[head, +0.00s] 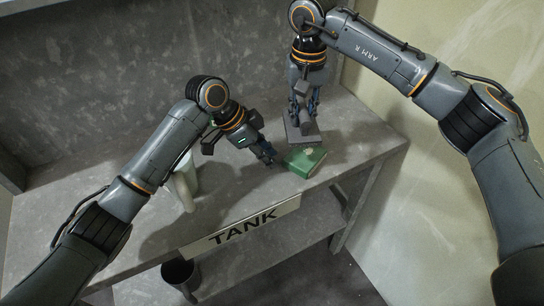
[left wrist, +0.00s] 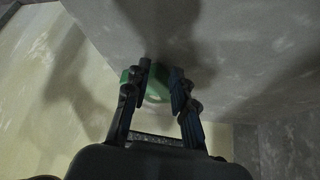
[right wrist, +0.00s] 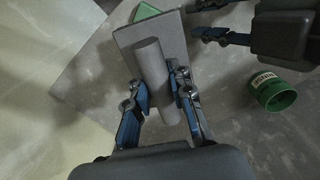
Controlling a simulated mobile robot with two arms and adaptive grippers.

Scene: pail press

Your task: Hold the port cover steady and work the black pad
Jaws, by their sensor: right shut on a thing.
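A green block (head: 304,161) with a pale spot on top, which I take as the port cover, lies near the table's front edge. My left gripper (head: 269,157) is just left of it; in the left wrist view its fingers are apart, with the green block (left wrist: 158,90) beyond and partly hidden. My right gripper (right wrist: 160,92) is shut on the round handle of a flat dark grey plate, which I take as the black pad (right wrist: 125,38). In the head view the pad (head: 294,134) is just behind the green block; contact cannot be told.
A pale container (head: 184,184) stands on the grey table (head: 130,215), left of my left gripper. A green cup with a label (right wrist: 272,92) shows in the right wrist view. The TANK sign (head: 240,227) is on the front edge. A dark bucket (head: 180,274) stands below.

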